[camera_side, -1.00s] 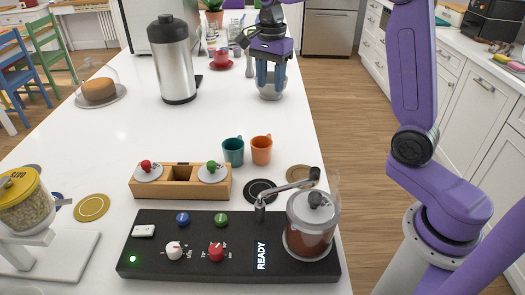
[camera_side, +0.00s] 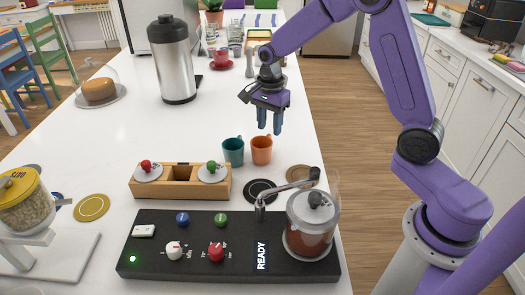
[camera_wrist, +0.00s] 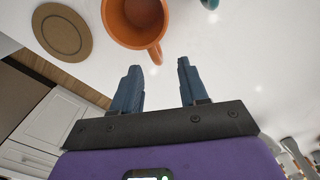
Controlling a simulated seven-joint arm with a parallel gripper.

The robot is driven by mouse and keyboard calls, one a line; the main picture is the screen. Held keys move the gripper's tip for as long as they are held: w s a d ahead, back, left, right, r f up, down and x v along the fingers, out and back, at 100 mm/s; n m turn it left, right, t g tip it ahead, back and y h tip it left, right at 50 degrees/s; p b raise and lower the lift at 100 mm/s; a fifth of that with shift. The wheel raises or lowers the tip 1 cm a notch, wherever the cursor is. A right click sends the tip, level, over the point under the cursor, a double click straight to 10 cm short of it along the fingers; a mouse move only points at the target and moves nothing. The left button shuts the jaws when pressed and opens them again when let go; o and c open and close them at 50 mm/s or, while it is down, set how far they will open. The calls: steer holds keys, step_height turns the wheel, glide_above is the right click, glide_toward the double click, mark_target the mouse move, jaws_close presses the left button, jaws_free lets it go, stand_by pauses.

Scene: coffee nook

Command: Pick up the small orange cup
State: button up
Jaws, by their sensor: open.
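The small orange cup (camera_side: 262,150) stands upright on the white counter, just right of a teal cup (camera_side: 233,151). My gripper (camera_side: 270,121) is open and empty, pointing down, above and slightly behind the orange cup in the side view. In the wrist view the orange cup (camera_wrist: 137,22) lies ahead of my open fingers (camera_wrist: 158,75), with its handle toward them. The fingers do not visibly touch it. The cup's top edge is cut off by that frame. Only a corner of the teal cup (camera_wrist: 211,3) shows in the wrist view.
A dark coaster (camera_side: 260,191) and a tan coaster (camera_side: 303,173) lie in front of the cups. A wooden holder (camera_side: 180,190) stands to the left.

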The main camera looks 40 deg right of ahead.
steer(key=shift+s+f, duration=0.1)
steer(key=shift+f, duration=2.5)
jaws_close()
